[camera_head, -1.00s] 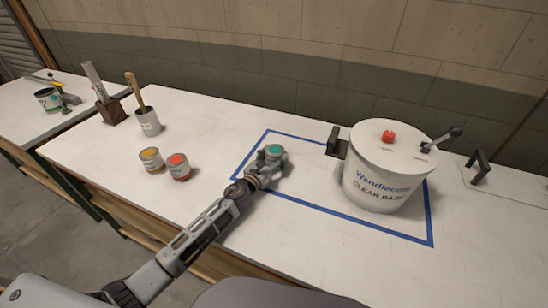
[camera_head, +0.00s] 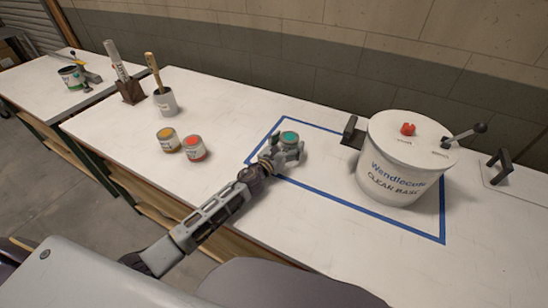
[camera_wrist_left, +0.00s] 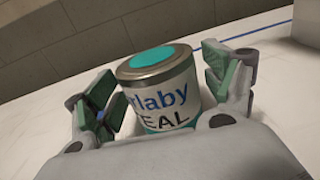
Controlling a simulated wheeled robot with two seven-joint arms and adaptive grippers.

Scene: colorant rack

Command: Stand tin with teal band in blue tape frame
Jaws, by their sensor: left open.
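The tin with the teal band (camera_head: 289,138) has a teal spot on its lid and stands upright on the white bench, inside the left part of the blue tape frame (camera_head: 350,205). It also shows in the left wrist view (camera_wrist_left: 162,88), with its label reading "EAL" and a teal band at its foot. My left gripper (camera_head: 284,149) is open around the tin. In the left wrist view its fingers (camera_wrist_left: 165,95) stand on either side of the tin, with gaps. The tin's base is partly hidden by the gripper. My right gripper is out of view.
A large white tub (camera_head: 395,165) labelled "CLEAR BASE" stands in the right part of the frame. An orange-topped tin (camera_head: 168,140) and a red-topped tin (camera_head: 194,149) stand left of the gripper. A brush cup (camera_head: 165,103) is behind them. The bench between is clear.

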